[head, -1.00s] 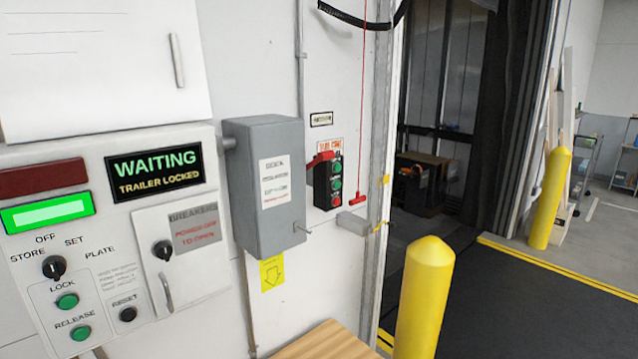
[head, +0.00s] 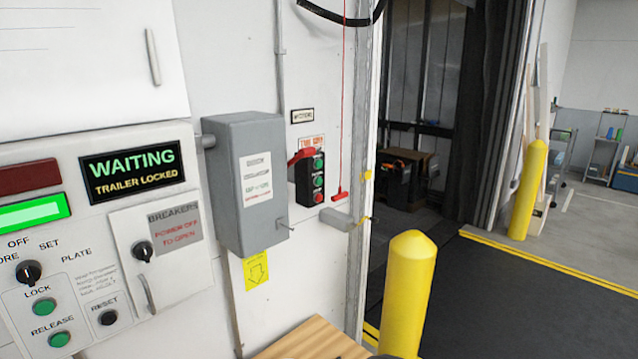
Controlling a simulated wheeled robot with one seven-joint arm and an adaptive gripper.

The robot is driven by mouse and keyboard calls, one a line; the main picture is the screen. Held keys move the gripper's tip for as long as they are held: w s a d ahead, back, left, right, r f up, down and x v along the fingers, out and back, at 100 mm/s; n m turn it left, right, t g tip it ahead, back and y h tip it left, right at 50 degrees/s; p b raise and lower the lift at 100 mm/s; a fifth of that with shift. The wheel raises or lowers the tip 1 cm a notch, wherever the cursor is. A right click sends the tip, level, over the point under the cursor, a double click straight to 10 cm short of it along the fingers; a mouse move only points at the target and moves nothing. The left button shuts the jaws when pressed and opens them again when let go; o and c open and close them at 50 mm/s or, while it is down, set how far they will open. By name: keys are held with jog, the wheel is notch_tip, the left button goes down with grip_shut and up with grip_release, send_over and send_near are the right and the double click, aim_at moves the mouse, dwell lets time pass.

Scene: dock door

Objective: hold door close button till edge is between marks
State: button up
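A black push-button station (head: 318,184) with two green buttons, a red one at the bottom and a red piece at its upper left is on the white wall. Its button labels are too small to read, so I cannot tell which one closes the door. Small yellow marks (head: 369,174) show on the door jamb at the right of the station. The doorway beside it stands open at this height, and I cannot see the door's lower edge. My gripper is not clearly in view; only a small dark shape shows at the bottom edge.
A yellow bollard (head: 408,290) stands before the doorway, with another (head: 528,190) farther right. A grey box (head: 245,225) and a control panel reading WAITING, TRAILER LOCKED (head: 133,172) are on the left wall. A red cord handle (head: 340,193) hangs by the station. A wooden top (head: 310,341) is below.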

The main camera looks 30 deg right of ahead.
jog(key=c, duration=0.3)
